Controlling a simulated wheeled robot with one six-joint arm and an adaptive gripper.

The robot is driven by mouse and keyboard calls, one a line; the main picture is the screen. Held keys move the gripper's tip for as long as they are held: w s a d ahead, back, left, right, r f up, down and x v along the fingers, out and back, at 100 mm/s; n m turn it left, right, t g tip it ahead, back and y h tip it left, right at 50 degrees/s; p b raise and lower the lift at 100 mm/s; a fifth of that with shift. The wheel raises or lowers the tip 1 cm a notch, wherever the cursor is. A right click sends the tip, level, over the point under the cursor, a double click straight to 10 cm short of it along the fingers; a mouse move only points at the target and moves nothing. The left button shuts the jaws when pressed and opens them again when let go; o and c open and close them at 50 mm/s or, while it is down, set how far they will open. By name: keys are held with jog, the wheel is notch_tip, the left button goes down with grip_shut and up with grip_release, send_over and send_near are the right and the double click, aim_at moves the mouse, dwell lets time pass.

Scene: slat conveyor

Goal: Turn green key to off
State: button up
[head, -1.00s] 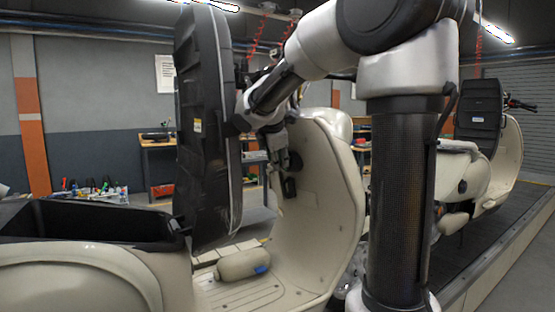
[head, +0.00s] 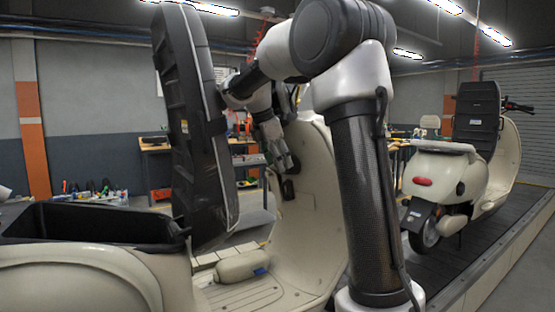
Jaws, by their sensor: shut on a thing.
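My gripper (head: 284,166) is inside the near cream scooter (head: 315,190), at the inner face of its front leg shield. It is shut on what I take to be the green key; the fingers hide it and no green shows. A black fitting (head: 288,189) on the leg shield sits just below the fingertips. Whether the key stands at on or off cannot be told.
The raised black seat (head: 195,125) stands upright just left of my wrist, over the open black storage bin (head: 90,222). A pale cylinder (head: 240,265) lies on the footboard. A second scooter (head: 450,175) stands on the slat conveyor (head: 480,235) at right.

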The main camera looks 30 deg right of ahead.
jog(key=shift+o, duration=0.6)
jog(key=shift+w+r+n, duration=0.25)
jog(key=shift+w+n, duration=0.05)
jog(key=shift+w, duration=0.25)
jog(key=o, duration=0.9)
jog(key=shift+o, duration=0.2)
jog(key=shift+r, duration=0.1)
jog(key=v, duration=0.7)
jog(key=shift+s+a+r, duration=0.25)
jog(key=shift+s, duration=0.15)
